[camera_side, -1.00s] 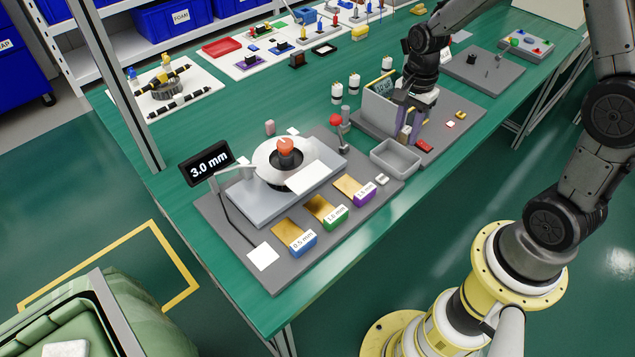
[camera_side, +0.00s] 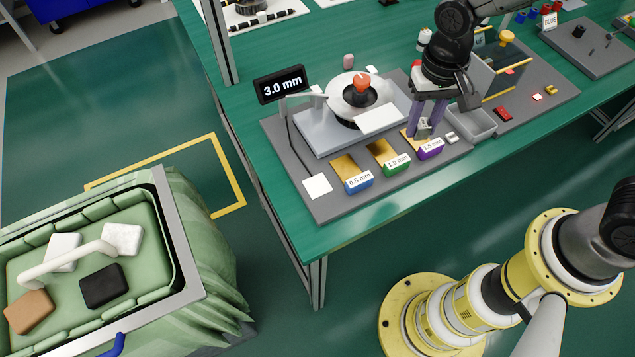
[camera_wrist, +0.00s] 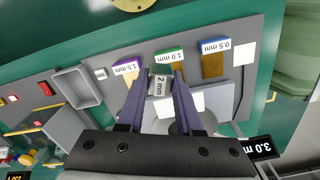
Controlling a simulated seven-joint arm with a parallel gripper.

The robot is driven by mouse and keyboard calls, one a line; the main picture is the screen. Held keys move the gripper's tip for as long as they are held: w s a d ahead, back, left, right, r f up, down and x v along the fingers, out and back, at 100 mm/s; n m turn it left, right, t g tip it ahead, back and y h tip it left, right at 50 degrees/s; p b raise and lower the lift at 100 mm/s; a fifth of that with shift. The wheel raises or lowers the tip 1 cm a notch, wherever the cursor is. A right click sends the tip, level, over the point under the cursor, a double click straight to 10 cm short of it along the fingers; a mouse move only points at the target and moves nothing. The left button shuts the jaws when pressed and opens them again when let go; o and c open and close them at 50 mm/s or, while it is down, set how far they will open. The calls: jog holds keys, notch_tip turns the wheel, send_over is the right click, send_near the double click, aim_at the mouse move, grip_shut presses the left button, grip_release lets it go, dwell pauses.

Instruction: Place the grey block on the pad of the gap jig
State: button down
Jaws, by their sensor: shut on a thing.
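My gripper (camera_side: 427,127) is shut on a small grey block (camera_side: 423,129), held between its two purple fingers. In the wrist view the grey block (camera_wrist: 160,85) faces the camera and reads "2 mm"; my gripper (camera_wrist: 161,78) grips it on both sides. The gap jig (camera_side: 352,112) has a grey platform, a round white ring with an orange-red knob, and a white plate (camera_side: 377,119). In the side view my gripper is right of the platform, near the 1.5 mm block (camera_side: 431,149). A flat white square (camera_side: 317,185) lies at the base's front left. I cannot tell which white patch is the pad.
Blocks marked 0.5 mm (camera_side: 358,184) and 1.0 mm (camera_side: 396,168) stand along the jig's front. A display (camera_side: 281,84) reads 3.0 mm. An empty grey tray (camera_side: 472,122) and a clear-walled box (camera_side: 500,70) stand to the right. A green-lined cart (camera_side: 165,250) is at lower left.

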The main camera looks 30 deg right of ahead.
jog(key=s+a+n, duration=0.4)
jog(key=s+a, duration=0.1)
jog(key=a, duration=0.4)
send_over(317, 186)
jog(key=s, duration=0.1)
jog(key=f, duration=0.5)
jog(key=d+f, duration=0.1)
jog(key=f, duration=0.1)
jog(key=shift+f, duration=0.4)
jog(key=shift+w+a+f, duration=0.4)
jog(key=shift+w+f, duration=0.05)
jog(key=shift+f, duration=0.2)
jog(key=shift+w+f, duration=0.1)
jog(key=shift+f, duration=1.5)
jog(key=shift+f, duration=0.2)
jog(key=c, duration=0.6)
grip_release()
jog(key=shift+r, duration=0.1)
